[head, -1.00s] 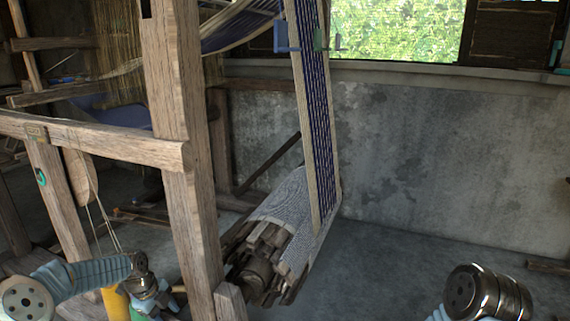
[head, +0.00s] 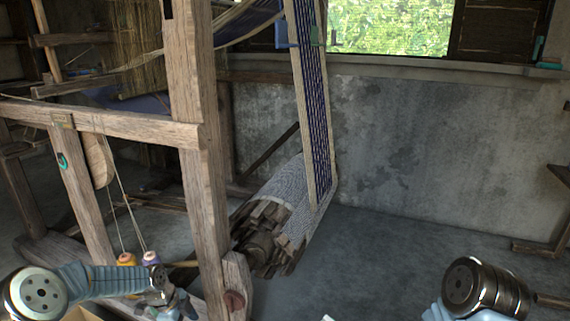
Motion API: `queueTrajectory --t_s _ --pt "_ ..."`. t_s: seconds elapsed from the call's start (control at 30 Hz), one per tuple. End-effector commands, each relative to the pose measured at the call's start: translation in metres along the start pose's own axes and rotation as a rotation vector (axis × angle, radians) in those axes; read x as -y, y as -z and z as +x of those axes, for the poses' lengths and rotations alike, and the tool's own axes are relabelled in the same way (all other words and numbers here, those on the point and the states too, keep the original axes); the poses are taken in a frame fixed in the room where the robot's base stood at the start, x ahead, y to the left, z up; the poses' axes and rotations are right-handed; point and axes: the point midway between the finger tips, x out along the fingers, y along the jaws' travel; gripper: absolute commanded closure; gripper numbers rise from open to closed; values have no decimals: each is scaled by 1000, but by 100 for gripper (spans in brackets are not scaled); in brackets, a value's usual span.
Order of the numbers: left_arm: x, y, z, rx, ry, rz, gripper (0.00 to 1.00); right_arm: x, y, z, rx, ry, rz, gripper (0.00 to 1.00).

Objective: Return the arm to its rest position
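My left arm (head: 95,281) comes in from the lower left, bent with its forearm lying roughly level. My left gripper (head: 176,308) is low in the head view, in front of the loom's base near the front post (head: 203,190). Its fingers are small and partly cut by the bottom edge, so I cannot tell whether they are open. My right arm (head: 485,288) shows only as a joint at the lower right, and its gripper is out of view. I see nothing held in the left gripper.
The wooden loom's crossbeam (head: 110,127) and post stand close to my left arm. A roll of patterned cloth (head: 285,205) is right of the post. The floor (head: 400,250) at centre right is clear.

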Motion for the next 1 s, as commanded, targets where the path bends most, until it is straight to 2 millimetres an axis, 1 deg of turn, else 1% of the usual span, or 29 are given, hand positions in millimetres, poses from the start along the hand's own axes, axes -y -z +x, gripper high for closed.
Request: queueTrajectory --t_s 0.03,0.17,0.27,0.37,0.4,0.47,0.5,0.6,0.7,0.8,0.9,1.0 --pt "-6 10 7 -13 -5 -47 47 2 0 -3 1 1 -1 57" --pt "-30 42 33 -53 -14 -237 47 5 -1 -8 2 2 -2 57" --pt "-55 68 53 -81 -28 -427 47 8 -1 -13 4 4 -4 57" --pt "-92 97 72 -102 -55 -677 47 11 -2 -19 7 6 -6 57" --pt "-110 109 78 -105 -67 -796 47 13 -2 -22 8 6 -7 57" --pt "-144 126 86 -99 -87 -1002 47 16 -3 -27 9 8 -8 57" --pt "-166 135 89 -90 -96 -1143 47 18 -4 -30 11 9 -9 57" --pt "-215 146 90 -52 -99 -1451 47 21 -5 -35 13 11 -12 57" --pt "-246 150 86 -20 -85 -1655 47 23 -5 -37 15 13 -13 57" --pt "-261 150 84 -2 -70 -1763 47 24 -6 -38 16 14 -14 57" --pt "-265 149 83 2 -65 -1795 47 24 -6 -38 16 14 -14 57" --pt "-265 149 84 1 -65 -1796 47 24 -6 -38 16 14 -14 57"
